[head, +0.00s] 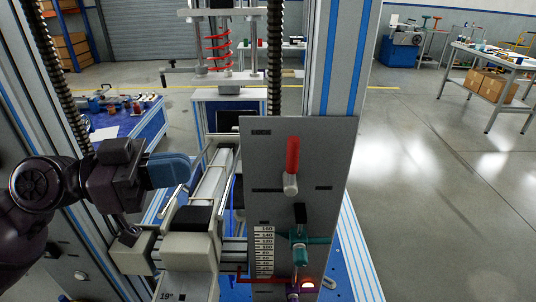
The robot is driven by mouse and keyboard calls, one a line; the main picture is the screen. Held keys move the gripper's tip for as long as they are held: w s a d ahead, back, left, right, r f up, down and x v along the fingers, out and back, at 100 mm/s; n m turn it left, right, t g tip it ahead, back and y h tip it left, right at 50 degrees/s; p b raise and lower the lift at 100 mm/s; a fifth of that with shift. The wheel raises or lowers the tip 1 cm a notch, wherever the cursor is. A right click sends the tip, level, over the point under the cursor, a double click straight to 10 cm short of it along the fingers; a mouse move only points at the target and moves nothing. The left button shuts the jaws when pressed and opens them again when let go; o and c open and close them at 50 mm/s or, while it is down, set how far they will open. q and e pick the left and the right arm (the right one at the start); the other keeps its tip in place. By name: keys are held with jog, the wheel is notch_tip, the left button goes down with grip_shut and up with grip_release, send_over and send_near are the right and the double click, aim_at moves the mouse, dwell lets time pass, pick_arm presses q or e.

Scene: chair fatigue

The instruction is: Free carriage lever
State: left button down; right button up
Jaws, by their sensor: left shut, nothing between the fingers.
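A grey upright panel (262,200) stands in the middle of the head view. On its upper part is a lever with a red grip (292,155) and a pale metal base; it stands nearly upright. A small label, which seems to read LOCK, is at the panel's top left, beside the grip. My left gripper (186,169), with blue fingers, is shut and empty. It appears left of the panel, clearly apart from the lever, above the grey carriage rail. My right gripper is not seen.
A teal valve-like handle (303,241) sits low on the panel beside a numbered scale (264,252). A lit orange-red lamp (308,284) is below. A tall blue-striped column (342,60) rises behind the panel. Open floor (440,190) lies to the right.

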aim_at(286, 155)
pick_arm(q)
jog(key=d+p, duration=0.1)
jog(key=d, duration=0.2)
jog(key=w+d+p, duration=0.1)
jog(key=d+p, duration=0.1)
jog(key=d, duration=0.2)
jog(key=w+d+p, duration=0.1)
jog(key=d, duration=0.3)
jog(key=shift+r+p, duration=0.2)
jog(key=shift+p, duration=0.15)
jog(key=shift+w+d+f, duration=0.1)
jog(key=shift+w+d, duration=0.05)
jog(key=shift+d, duration=0.45)
jog(key=shift+d+f, duration=0.1)
jog(key=shift+d, duration=0.05)
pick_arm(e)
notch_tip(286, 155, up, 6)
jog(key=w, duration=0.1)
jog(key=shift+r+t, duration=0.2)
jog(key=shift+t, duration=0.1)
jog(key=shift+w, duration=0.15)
pick_arm(q)
jog(key=shift+w, duration=0.15)
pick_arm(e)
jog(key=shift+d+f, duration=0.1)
